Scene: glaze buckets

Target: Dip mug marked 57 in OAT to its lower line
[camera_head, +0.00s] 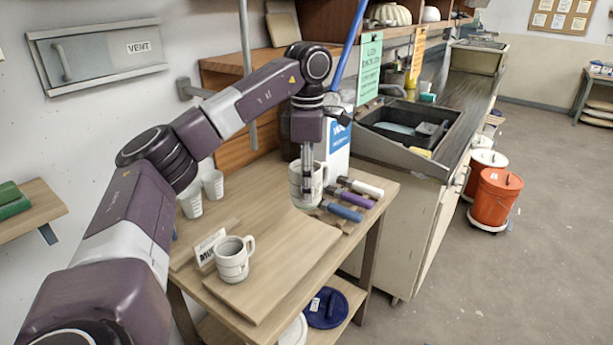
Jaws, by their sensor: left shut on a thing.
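My left gripper (307,196) points down and is shut on a pale mug (296,186), which is upright at the back of the small wooden table, near the marker-like tools. I cannot tell whether the mug touches the table. A second pale mug (232,264) with lines around it stands on the board at the front of the table. No number is readable on either mug. My right gripper is out of view.
The wooden table (262,306) bears a small sign (208,246), white cups (213,184) and blue, purple and white-handled tools (346,212). A sink counter (408,160) stands to its right. A blue lid (326,308) lies on the lower shelf.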

